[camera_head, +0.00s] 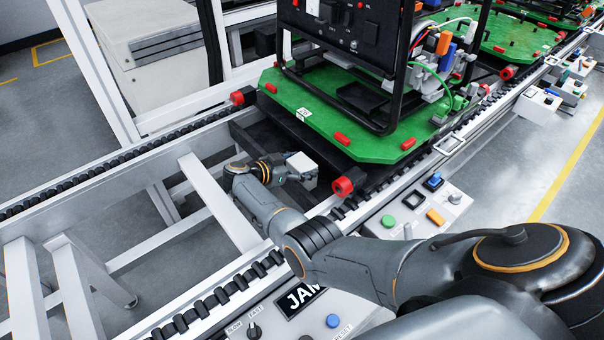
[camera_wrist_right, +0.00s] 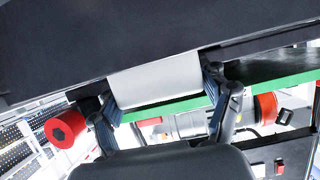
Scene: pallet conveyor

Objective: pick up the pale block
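The pale block (camera_head: 303,166) is a small light-grey box low beside the conveyor rail, just under the near edge of the green pallet (camera_head: 345,140). In the right wrist view the block (camera_wrist_right: 157,80) shows a plain pale face between the two fingers. My right gripper (camera_head: 292,172) is at the block, and in the wrist view its fingers (camera_wrist_right: 163,95) are spread, one at each side of it. I cannot tell whether the pads touch the block. Part of the gripper is hidden behind its own wrist. My left gripper is not in view.
The pallet carries a black-framed machine (camera_head: 350,45), with red rollers (camera_head: 343,187) at its corners. A control box (camera_head: 420,210) with coloured buttons and a panel marked JAM (camera_head: 300,298) line the near rail. The conveyor frame is open at the left.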

